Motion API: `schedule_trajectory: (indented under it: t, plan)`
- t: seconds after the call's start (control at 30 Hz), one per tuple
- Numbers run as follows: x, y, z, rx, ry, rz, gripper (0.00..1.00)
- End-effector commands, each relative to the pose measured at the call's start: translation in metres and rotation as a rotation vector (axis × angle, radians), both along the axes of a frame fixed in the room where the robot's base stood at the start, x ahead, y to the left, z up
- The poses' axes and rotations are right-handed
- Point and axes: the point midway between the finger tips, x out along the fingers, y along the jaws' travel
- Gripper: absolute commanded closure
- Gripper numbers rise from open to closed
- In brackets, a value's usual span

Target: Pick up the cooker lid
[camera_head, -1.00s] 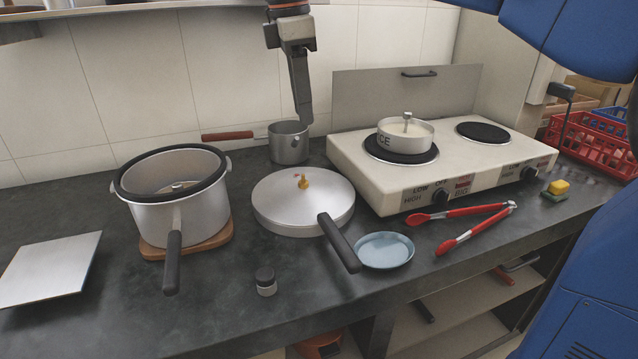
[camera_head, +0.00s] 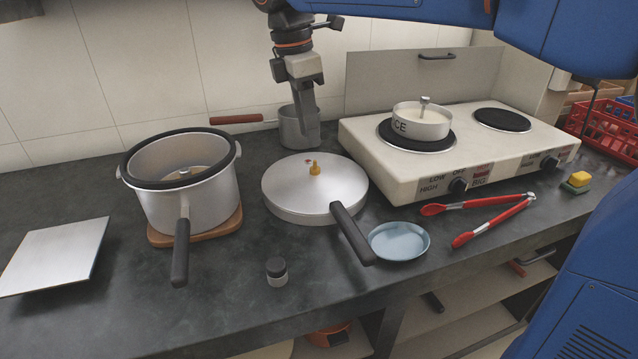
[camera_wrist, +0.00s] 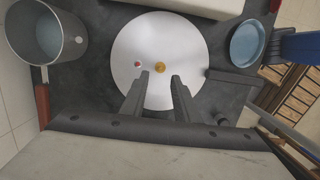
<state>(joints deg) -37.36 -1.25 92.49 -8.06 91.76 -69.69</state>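The cooker lid (camera_head: 314,188) is a round silver disc with a brass knob (camera_head: 315,168) at its centre and a long black handle (camera_head: 352,235) pointing to the front right. It lies flat on the dark counter. In the wrist view the lid (camera_wrist: 160,45) fills the middle, with the knob and a small red spot beside it. My gripper (camera_head: 306,140) points down behind the lid in the head view. In the wrist view its two fingers (camera_wrist: 157,82) are apart with nothing between them, overlapping the lid's near part. Their height above the lid is hard to tell.
The open cooker pot (camera_head: 185,205) stands left of the lid on a wooden board. The white hob (camera_head: 400,180), blue plate (camera_head: 399,241), red tongs (camera_head: 490,212) and small jar (camera_head: 277,271) surround the lid.

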Motion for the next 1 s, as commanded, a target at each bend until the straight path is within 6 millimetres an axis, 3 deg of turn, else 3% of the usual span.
schedule_trajectory:
  t: [0.27, 0.6, 0.93, 1.0]
  plan:
    - [0.0, -0.003, -0.018, 0.0, 0.001, 0.0, 0.72]
    - [0.001, -0.008, -0.059, -0.001, 0.001, 0.0, 0.72]
    - [0.002, -0.009, -0.065, 0.0, 0.0, 0.0, 0.72]
    - [0.002, -0.009, -0.064, 0.0, 0.0, 0.0, 0.89]
